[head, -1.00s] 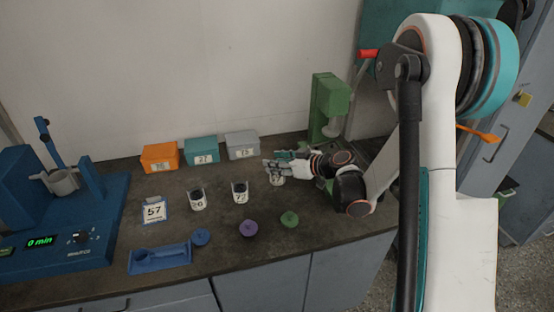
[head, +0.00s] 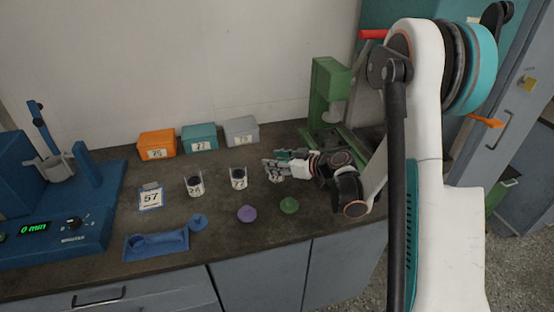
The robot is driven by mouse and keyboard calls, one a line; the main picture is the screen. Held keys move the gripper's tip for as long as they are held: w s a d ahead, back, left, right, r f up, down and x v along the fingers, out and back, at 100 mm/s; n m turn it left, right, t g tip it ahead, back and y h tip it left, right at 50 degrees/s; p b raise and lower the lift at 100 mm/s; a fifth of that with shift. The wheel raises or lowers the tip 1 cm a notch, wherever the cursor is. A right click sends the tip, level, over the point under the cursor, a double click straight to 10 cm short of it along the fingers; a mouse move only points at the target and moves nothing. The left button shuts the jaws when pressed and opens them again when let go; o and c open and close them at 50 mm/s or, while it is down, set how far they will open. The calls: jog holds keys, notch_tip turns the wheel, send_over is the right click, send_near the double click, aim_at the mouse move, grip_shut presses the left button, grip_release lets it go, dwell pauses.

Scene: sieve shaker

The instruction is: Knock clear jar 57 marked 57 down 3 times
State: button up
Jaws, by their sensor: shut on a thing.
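A small jar (head: 275,178) with a pale lower part shows just under my gripper (head: 271,167). My gripper is shut on it, in the middle of the bench, left of the green press. The fingers cover the top of the jar, and I cannot read a number on it. I cannot tell whether its base touches the bench. A white card marked 57 with a blue edge (head: 151,196) lies on the bench at the left, with no jar on it.
Two open jars with dark contents, a left one (head: 194,185) and a right one (head: 238,178), stand left of my gripper. Purple (head: 246,214), green (head: 289,205) and blue (head: 198,223) lids lie in front. A green press (head: 327,92) stands behind; a blue shaker (head: 60,235) is at left.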

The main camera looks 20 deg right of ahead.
jog(key=shift+f, duration=0.15)
grip_shut()
notch_tip(320, 180, up, 4)
jog(key=shift+p, duration=1.2)
jog(key=shift+s+f+b, duration=0.1)
jog(key=shift+f+b, duration=1.05)
jog(key=shift+f, duration=1.3)
jog(key=shift+r+p, duration=1.2)
jog(key=shift+r, duration=0.85)
